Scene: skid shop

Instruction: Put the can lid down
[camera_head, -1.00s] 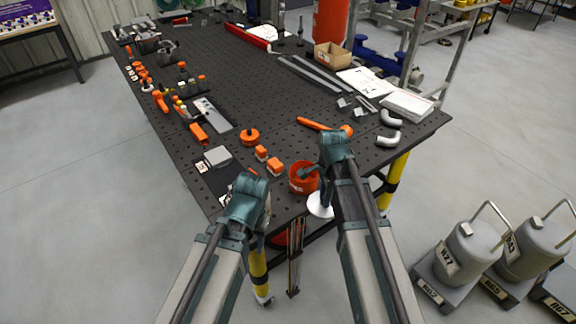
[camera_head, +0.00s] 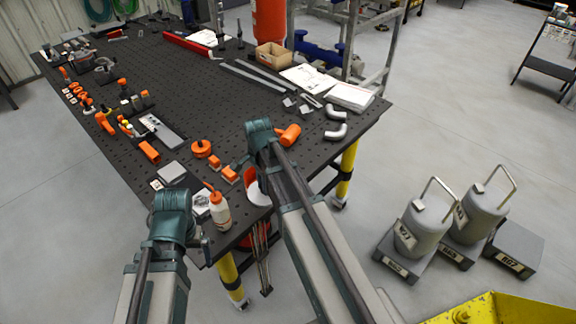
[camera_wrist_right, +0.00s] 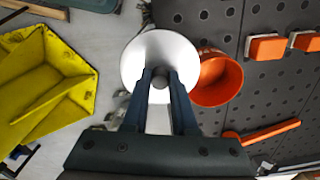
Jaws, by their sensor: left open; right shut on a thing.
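The can lid is a white disc with a dark knob, seen in the right wrist view (camera_wrist_right: 140,65) and partly hidden by my arm in the head view (camera_head: 258,194). My right gripper (camera_wrist_right: 160,80) is shut on its knob. The open orange can (camera_wrist_right: 222,78) stands at the table edge, just right of the lid in the wrist view; the lid overlaps its rim in that picture. I cannot tell if they touch. In the head view the can (camera_head: 250,175) is mostly behind my right gripper (camera_head: 246,160). My left gripper (camera_head: 200,240) is open, near the table's front-left corner.
A white bottle with an orange tip (camera_head: 220,212) stands close to my left gripper. Orange blocks (camera_head: 229,174) and an orange mallet (camera_head: 288,135) lie near the can on the black perforated table (camera_head: 200,95). A yellow container (camera_head: 490,312) is at the lower right.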

